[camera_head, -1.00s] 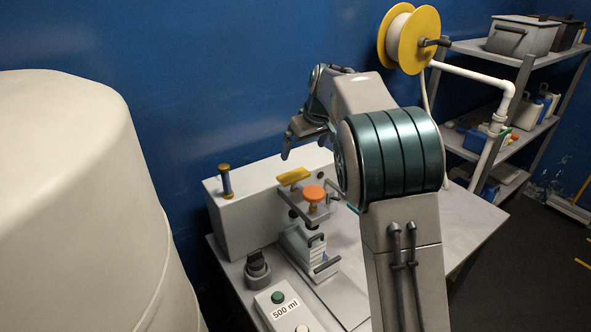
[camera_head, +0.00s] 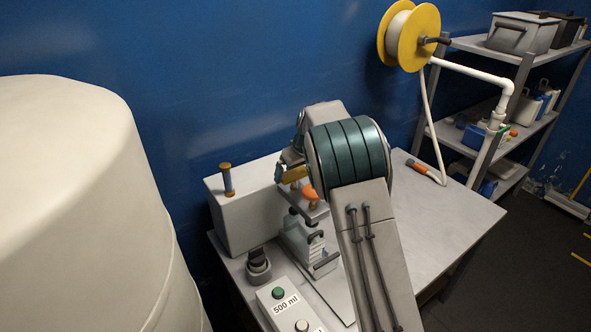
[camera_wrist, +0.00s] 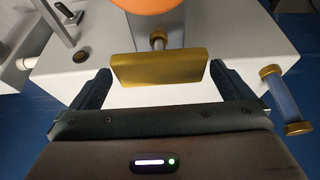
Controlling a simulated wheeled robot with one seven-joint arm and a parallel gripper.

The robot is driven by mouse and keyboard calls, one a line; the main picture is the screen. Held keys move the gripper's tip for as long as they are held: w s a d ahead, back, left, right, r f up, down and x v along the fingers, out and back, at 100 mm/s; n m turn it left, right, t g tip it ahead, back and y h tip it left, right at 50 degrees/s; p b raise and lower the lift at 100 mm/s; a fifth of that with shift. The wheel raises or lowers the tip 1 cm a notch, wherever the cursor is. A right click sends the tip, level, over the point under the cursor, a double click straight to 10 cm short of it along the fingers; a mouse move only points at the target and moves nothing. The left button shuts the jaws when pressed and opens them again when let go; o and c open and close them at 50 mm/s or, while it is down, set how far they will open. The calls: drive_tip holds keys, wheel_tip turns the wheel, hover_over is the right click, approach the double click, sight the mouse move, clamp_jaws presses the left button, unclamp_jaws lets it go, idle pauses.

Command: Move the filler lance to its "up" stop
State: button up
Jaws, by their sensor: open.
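The filler stands on the table, a white box (camera_head: 232,217) with a bracket in front. Its yellow bar handle (camera_head: 293,174), which looks like the lance's grip, sticks out near an orange knob (camera_head: 311,194). In the wrist view the yellow bar (camera_wrist: 160,68) lies crosswise on a short metal stem, and the orange knob (camera_wrist: 144,4) is cut off by the top edge. My gripper (camera_wrist: 162,84) is open, with one finger off each end of the bar and a gap on both sides. In the head view my arm hides most of the gripper.
A blue cylinder with gold caps (camera_head: 227,180) stands on the box, close to one finger in the wrist view (camera_wrist: 287,100). A "500 ml" button panel (camera_head: 286,308) is in front. A large cream tank (camera_head: 80,200) stands left. The table's right side (camera_head: 440,215) is mostly clear.

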drive_tip(key=c, duration=1.1)
drive_tip(key=shift+w+r+p, duration=0.1)
drive_tip(key=shift+r+p, duration=0.6)
drive_tip(key=shift+r, duration=1.6)
drive_tip(key=o, duration=1.1)
drive_tip(key=shift+r, duration=0.1)
drive_tip(key=b+v, duration=0.2)
drive_tip(key=v, duration=1.2)
drive_tip(key=shift+b, duration=0.4)
